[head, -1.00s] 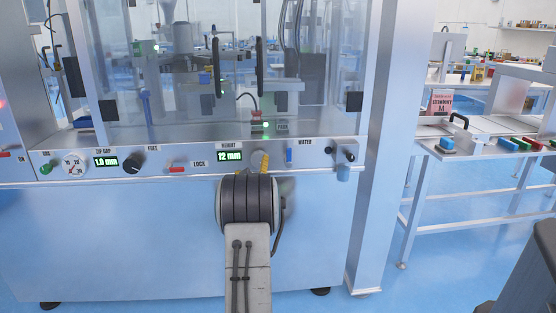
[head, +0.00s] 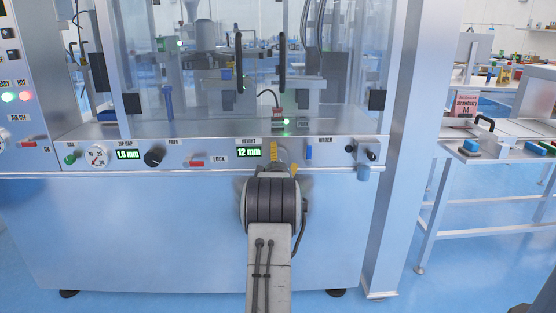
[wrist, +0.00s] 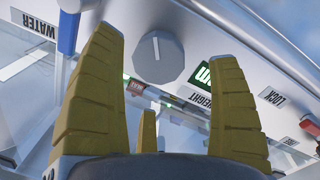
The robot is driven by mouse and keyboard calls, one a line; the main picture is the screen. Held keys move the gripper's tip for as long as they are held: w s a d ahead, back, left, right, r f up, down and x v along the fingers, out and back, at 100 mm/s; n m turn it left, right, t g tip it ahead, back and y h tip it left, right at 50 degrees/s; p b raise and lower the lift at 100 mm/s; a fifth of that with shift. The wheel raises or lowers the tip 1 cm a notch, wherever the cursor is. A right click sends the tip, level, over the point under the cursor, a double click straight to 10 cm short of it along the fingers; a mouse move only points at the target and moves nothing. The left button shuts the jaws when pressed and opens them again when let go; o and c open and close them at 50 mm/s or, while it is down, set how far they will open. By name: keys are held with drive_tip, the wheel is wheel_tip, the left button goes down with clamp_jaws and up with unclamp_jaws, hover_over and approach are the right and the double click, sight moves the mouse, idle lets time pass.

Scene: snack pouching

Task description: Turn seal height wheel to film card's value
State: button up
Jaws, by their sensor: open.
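The seal height wheel, a grey round knob with a white mark (wrist: 160,58), sits on the panel between my gripper's fingertips in the wrist view. My gripper (wrist: 166,45) is open, with one yellow finger on each side of the knob; I cannot tell whether either touches it. In the head view my gripper (head: 281,158) is at the panel below the HEIGHT label, and my arm and fingers hide the knob. The height display (head: 249,151) reads 12 mm. The pink film card (head: 466,105) stands at the right and reads strawberry M; its smaller print is unreadable.
Left along the panel are a LOCK switch (head: 195,162), a black knob (head: 154,157), a zip gap display (head: 128,154) reading 1.0 mm and a dial (head: 96,155). A blue WATER lever (head: 309,152) is close on the right. A side table (head: 485,160) stands beyond the machine's post.

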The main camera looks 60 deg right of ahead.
sight(279, 155)
drive_tip(key=shift+b+x, duration=0.3)
drive_tip(key=shift+x, duration=1.75)
drive_tip(key=shift+c, duration=0.4)
drive_tip(key=c, duration=1.1)
